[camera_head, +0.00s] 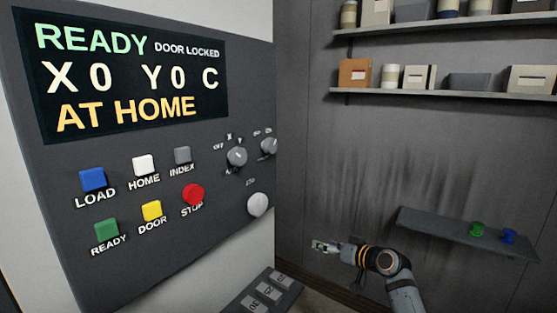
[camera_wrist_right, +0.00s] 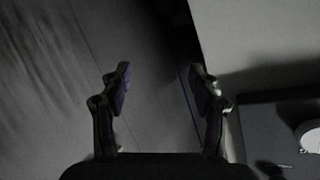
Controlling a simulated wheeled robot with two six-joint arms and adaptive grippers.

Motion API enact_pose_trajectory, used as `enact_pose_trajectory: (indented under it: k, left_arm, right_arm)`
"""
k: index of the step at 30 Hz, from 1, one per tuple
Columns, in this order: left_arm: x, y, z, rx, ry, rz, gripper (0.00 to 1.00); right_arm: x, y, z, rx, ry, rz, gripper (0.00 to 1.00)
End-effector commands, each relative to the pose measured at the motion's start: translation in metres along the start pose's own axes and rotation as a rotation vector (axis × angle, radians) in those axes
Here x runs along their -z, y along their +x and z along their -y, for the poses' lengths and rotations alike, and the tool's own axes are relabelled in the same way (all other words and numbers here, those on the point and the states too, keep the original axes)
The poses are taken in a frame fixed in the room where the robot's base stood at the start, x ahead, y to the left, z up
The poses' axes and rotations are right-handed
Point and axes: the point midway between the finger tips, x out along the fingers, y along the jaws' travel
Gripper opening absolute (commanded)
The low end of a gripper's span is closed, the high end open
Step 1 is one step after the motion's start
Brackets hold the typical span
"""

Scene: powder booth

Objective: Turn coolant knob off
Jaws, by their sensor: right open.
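The dark control panel (camera_head: 215,215) fills the left of the head view. It carries a grey knob (camera_head: 237,157), a second grey knob (camera_head: 268,147) at its right edge and a larger pale round knob (camera_head: 258,204) below them. No coolant label is readable, so I cannot tell which knob is the coolant one. My right gripper (camera_head: 322,245) is right of the panel and apart from it, lower than the knobs. In the right wrist view its fingers (camera_wrist_right: 160,85) are spread and empty. A pale round part (camera_wrist_right: 308,135) shows at the right there. My left gripper is not in view.
Several coloured buttons, including a red stop button (camera_head: 193,194), sit left of the knobs. A keypad (camera_head: 262,293) juts out below the panel.

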Motion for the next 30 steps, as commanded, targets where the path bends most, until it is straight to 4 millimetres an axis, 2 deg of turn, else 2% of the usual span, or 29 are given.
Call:
enact_pose_trajectory:
  k: [1,3,6,9,13,18,23,30]
  left_arm:
    - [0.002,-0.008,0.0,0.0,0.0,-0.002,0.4]
    - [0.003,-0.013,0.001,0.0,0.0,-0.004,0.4]
    - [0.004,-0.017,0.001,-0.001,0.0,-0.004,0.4]
    - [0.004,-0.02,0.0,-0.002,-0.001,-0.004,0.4]
    - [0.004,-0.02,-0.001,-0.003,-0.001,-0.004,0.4]
    - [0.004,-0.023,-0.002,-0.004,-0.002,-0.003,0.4]
    - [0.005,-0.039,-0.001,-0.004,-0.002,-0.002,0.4]
    - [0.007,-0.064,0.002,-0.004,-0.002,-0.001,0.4]
  right_arm:
    - [0.065,-0.02,0.039,0.077,-0.066,-0.065,0.61]
    - [0.126,-0.05,0.089,0.18,-0.155,-0.131,0.61]
    - [0.185,-0.094,0.15,0.299,-0.278,-0.201,0.61]
    - [0.216,-0.128,0.191,0.376,-0.371,-0.243,0.61]
    - [0.229,-0.147,0.213,0.419,-0.427,-0.264,0.61]
    - [0.232,-0.146,0.218,0.425,-0.43,-0.266,0.61]
    - [0.238,-0.124,0.232,0.429,-0.426,-0.266,0.61]
    - [0.246,-0.08,0.253,0.425,-0.425,-0.264,0.61]
